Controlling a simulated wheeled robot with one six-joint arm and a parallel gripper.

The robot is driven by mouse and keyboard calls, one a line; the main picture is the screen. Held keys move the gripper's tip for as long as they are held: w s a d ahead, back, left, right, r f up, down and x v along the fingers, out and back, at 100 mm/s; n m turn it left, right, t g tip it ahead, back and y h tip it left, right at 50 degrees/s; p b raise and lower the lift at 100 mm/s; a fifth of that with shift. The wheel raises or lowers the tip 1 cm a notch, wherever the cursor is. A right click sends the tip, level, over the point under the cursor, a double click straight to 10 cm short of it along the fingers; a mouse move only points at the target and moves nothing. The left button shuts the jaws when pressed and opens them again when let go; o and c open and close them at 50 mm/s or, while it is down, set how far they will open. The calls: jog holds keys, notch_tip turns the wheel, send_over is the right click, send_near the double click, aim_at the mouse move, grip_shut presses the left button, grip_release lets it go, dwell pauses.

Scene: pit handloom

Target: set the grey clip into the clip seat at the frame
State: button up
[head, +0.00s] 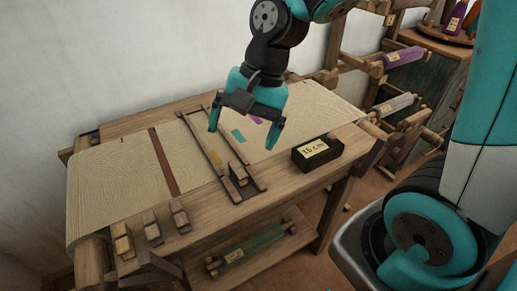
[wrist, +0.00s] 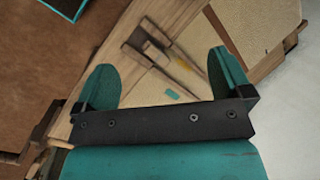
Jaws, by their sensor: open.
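My gripper (head: 243,137) is open and empty, pointing down above the cloth and the wooden frame (head: 205,150) that lies across it. A small block with a greyish top (head: 238,174) sits at the near end of this frame. I cannot tell whether it is a clip in the seat or the seat itself. It also shows in the wrist view (wrist: 152,52), between and beyond the open fingers. Three clip-like blocks stand in a row at the loom's front left: a yellowish one (head: 122,241), a greyish one (head: 151,228) and a pinkish-brown one (head: 180,217).
A black box labelled "15 cm" (head: 317,153) stands on the loom's right edge. A brown strip (head: 163,160) crosses the pale cloth (head: 105,180). A green roll (head: 245,250) lies on the low shelf. Spools (head: 399,58) are on a rack at the back right.

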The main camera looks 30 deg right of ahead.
jog(key=s+a+r+n, duration=0.1)
jog(key=s+r+n, duration=0.2)
jog(key=s+n, duration=0.2)
jog(key=s+a+r+n+p, duration=0.1)
jog(key=s+a+r+n, duration=0.1)
jog(key=s+n, duration=0.4)
jog(key=r+n, duration=0.1)
jog(key=n, duration=0.1)
jog(key=shift+s+a+n, duration=0.15)
jog(key=shift+n, duration=0.25)
dwell(0.9)
